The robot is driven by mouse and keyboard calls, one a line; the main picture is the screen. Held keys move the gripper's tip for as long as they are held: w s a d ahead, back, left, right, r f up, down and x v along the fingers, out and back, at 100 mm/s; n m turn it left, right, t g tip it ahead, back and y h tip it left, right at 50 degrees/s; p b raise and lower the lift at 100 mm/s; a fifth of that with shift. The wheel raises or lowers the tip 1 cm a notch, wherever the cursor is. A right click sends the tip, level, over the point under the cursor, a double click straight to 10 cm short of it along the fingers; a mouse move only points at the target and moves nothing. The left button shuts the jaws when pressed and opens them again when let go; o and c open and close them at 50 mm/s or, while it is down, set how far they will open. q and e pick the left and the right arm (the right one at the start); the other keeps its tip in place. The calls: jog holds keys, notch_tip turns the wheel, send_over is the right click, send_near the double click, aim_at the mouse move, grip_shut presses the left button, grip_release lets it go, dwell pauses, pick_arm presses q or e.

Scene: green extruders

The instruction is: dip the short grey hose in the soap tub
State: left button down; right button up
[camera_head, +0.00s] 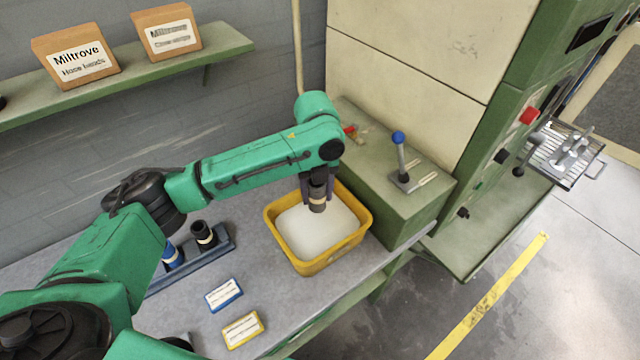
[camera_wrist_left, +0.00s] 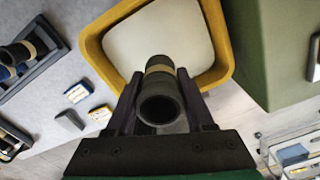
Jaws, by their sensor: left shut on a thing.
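My left gripper (camera_head: 318,190) is shut on a short grey hose (camera_head: 317,200) with a tan band, and holds it upright over the yellow soap tub (camera_head: 272,226). In the left wrist view the hose (camera_wrist_left: 160,98) sits between the fingers of my left gripper (camera_wrist_left: 160,105), its open end facing the camera. The tub (camera_wrist_left: 93,45) is filled with whitish soap (camera_head: 316,232). The lower end of the hose shows against the soap; I cannot tell whether it touches. My right gripper is not in view.
Two labelled cards, blue-edged (camera_head: 224,295) and yellow-edged (camera_head: 243,330), lie in front. A green machine box with a blue-knobbed lever (camera_head: 399,140) stands close right.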

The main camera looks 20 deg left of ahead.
pick_arm(q)
notch_tip(320, 180, down, 10)
jog(key=b, duration=0.6)
jog(key=shift+s+f, duration=0.1)
jog(key=shift+f, duration=0.55)
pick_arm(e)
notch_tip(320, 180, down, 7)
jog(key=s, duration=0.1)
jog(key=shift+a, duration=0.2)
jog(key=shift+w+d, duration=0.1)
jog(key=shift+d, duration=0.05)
pick_arm(q)
jog(key=shift+r, duration=0.1)
